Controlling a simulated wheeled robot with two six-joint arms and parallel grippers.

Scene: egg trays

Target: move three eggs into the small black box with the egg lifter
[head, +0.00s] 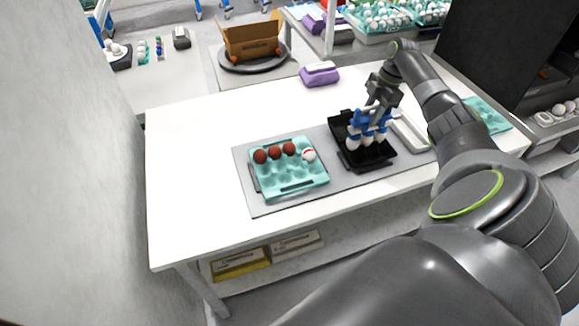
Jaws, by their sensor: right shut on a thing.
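My right gripper (382,92) is shut on the blue egg lifter (372,122). The lifter is above the small black box (382,161) and holds white eggs (366,140) under it. The eggs hang at or just inside the box; I cannot tell if they touch its bottom. The teal egg tray (307,184) is to the left, with three brown eggs (275,153) and one white egg with a red mark (309,155) in its back row. Its front cups look empty. My left gripper is not in view.
The tray and the box stand on a grey mat (244,172) on a white table (190,190). A purple pack (319,74) lies at the table's back edge. A white lidlike piece (411,133) lies right of the box. The left of the table is clear.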

